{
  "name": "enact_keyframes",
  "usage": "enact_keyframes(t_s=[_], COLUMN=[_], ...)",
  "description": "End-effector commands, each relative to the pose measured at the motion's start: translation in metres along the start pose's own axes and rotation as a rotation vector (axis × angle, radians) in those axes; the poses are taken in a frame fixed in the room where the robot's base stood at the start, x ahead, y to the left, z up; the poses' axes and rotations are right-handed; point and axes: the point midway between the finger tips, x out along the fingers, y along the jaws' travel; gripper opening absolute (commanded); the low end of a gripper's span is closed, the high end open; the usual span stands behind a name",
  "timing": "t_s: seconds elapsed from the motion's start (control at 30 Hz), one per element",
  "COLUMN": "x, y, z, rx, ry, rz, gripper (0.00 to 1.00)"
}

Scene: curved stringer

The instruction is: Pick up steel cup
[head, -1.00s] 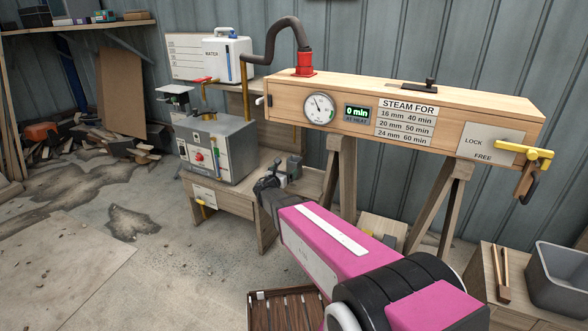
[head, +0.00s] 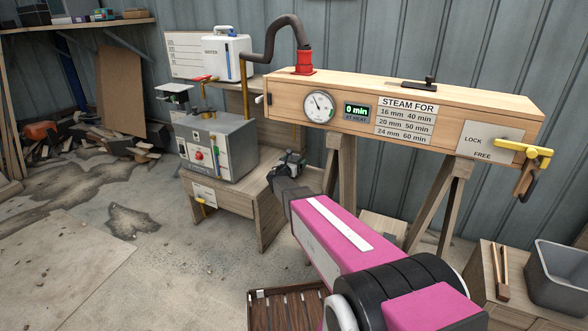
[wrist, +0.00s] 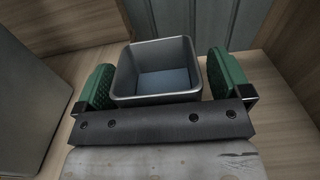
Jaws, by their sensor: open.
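The steel cup (wrist: 156,99) is a square, open-topped grey metal box with a bluish bottom. In the wrist view it sits upright on a wooden surface between the two green finger pads of my gripper (wrist: 160,80). The gripper is open, with one pad at the left side of the cup and one at the right. Small gaps show beside the cup, and it does not look clamped. In the head view my gripper (head: 291,163) is over the low wooden bench right of the grey boiler, and it hides the cup there.
The boiler (head: 215,147) stands on the bench (head: 233,198) left of my gripper. The long wooden steam box (head: 400,107) on trestles is above and to the right. In the wrist view a grey wall (wrist: 30,100) stands close on the left, with wooden panels around.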

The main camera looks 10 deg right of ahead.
Motion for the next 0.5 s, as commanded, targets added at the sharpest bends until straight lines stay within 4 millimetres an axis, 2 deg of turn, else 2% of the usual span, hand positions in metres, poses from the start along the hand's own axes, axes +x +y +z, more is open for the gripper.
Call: enact_keyframes(t_s=[0.1, 0.13, 0.3, 0.5], x=[-0.0008, -0.0008, -0.001, -0.0011], y=[-0.0001, -0.0001, -0.0001, -0.0001], z=[0.0001, 0.0001, 0.0, 0.0003], rx=[0.0, 0.0, 0.0, 0.0], ry=[0.0, 0.0, 0.0, -0.001], rz=[0.0, 0.0, 0.0, 0.0], gripper=[0.96, 0.89, 0.34, 0.34])
